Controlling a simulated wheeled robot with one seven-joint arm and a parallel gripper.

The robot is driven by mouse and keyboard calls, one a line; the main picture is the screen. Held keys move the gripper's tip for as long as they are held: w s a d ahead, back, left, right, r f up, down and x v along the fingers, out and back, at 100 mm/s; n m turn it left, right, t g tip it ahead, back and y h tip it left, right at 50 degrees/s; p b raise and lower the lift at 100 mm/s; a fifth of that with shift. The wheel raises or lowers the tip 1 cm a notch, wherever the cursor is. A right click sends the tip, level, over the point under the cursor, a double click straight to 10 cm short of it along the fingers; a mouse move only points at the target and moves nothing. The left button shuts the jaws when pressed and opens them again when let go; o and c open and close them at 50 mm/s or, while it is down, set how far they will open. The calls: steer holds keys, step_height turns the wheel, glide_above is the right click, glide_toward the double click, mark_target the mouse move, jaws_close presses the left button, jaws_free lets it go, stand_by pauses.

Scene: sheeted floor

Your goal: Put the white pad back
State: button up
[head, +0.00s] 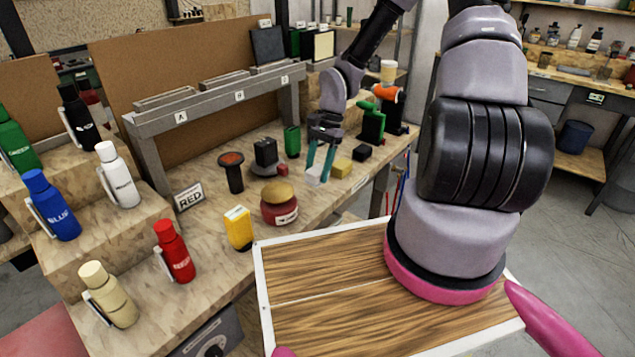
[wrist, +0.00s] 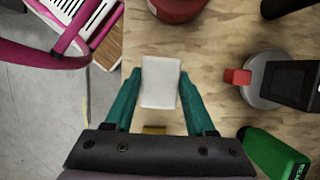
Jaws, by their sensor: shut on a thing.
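The white pad (head: 313,176) is a small pale block near the front edge of the workbench, low over the wooden top. My gripper (head: 320,169) has teal fingers and is shut on it. In the wrist view the white pad (wrist: 160,84) sits between the two teal fingers of my gripper (wrist: 161,80), one along each side. I cannot tell whether the pad touches the bench top or hangs just above it.
A yellow block (head: 342,167) and a black block (head: 362,153) lie right of the pad. A red round pot (head: 279,203), a black device (head: 266,152) and a green canister (head: 292,140) stand left of it. Several bottles crowd the bench's left side.

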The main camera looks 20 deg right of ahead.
mark_target(317, 181)
steer(key=shift+f, duration=2)
steer(key=o, duration=1.2)
steer(key=shift+f, duration=0.1)
steer(key=v, duration=1.2)
steer(key=shift+r, duration=0.25)
steer(key=s+r+n+t, duration=0.2)
steer(key=s+r, duration=0.3)
steer(key=r, duration=0.5)
steer(key=s+d+r+n+t+h, duration=0.1)
steer(key=s+r+t, duration=0.3)
steer(key=r, duration=0.7)
steer(key=s+d+r+n+t, duration=0.1)
steer(key=s+r+n+t, duration=0.2)
steer(key=s+r, duration=0.5)
step_height(317, 181, up, 3)
steer(key=shift+s+r+n+t, duration=0.2)
steer(key=shift+n+t, duration=0.1)
steer(key=shift+n, duration=0.1)
